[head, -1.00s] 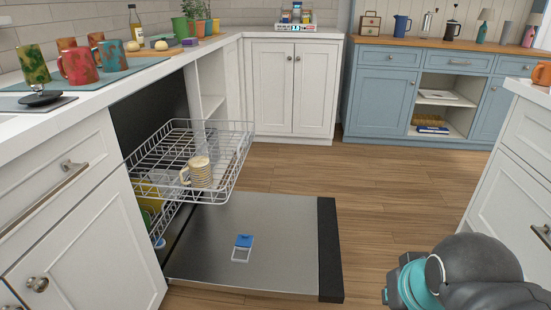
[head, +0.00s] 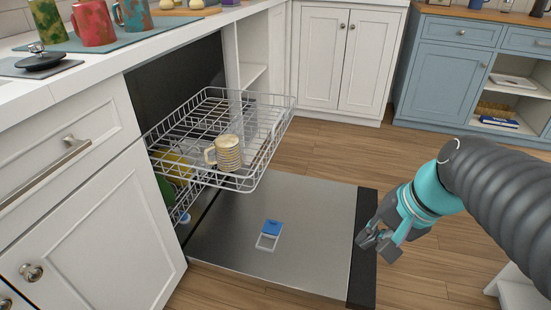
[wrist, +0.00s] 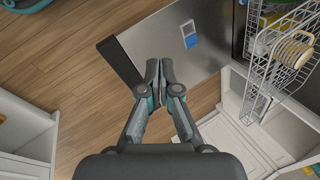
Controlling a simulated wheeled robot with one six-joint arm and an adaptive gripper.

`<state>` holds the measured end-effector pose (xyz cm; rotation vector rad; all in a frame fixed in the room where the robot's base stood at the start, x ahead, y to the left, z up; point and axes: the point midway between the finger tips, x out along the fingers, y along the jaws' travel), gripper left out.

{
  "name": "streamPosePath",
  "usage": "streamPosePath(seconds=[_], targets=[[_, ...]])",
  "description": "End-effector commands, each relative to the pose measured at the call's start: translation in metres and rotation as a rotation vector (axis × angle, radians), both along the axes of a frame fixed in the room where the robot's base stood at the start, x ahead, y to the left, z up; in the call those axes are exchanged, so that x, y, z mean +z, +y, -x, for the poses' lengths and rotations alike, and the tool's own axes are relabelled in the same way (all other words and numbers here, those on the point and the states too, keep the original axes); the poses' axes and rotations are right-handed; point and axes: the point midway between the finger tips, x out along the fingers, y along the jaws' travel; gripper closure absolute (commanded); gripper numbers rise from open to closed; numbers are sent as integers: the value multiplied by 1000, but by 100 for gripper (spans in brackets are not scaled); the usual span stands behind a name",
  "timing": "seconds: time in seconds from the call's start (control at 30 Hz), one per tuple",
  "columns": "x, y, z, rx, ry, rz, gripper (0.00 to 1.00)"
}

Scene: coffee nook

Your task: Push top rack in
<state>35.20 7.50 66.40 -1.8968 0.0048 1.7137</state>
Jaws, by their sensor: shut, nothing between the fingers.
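The top rack (head: 258,168) is a white wire dishwasher rack, pulled out of the dark dishwasher opening over the lowered door (head: 310,225). A striped beige mug (head: 230,153) stands in it near its front. In the wrist view the rack (wrist: 262,80) and mug (wrist: 292,52) show at the upper right. My gripper (head: 372,243) is shut and empty, to the right of the rack, apart from it, by the door's dark outer edge. The gripper (wrist: 159,70) also shows shut in the wrist view. The lower rack is mostly hidden under the top rack; yellow and green dishes show there.
The counter (head: 90,80) above the left cabinets holds mugs on a mat (head: 130,30). White cabinets (head: 345,60) stand behind the dishwasher, blue ones (head: 450,80) at the back right. Wooden floor (head: 335,150) is open beyond the door. A white cabinet is at the lower right.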

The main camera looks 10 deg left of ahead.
Motion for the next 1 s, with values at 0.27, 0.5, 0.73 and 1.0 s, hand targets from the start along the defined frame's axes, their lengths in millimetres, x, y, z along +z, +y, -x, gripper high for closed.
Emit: streamPosePath(seconds=[0.27,0.5,0.73,1.0], targets=[[-19,57,-69,-231,345,-377,100],[-32,91,-143,-410,643,-690,100],[-51,103,-218,-547,906,-972,100],[-68,100,-269,-619,1074,-1163,100]])
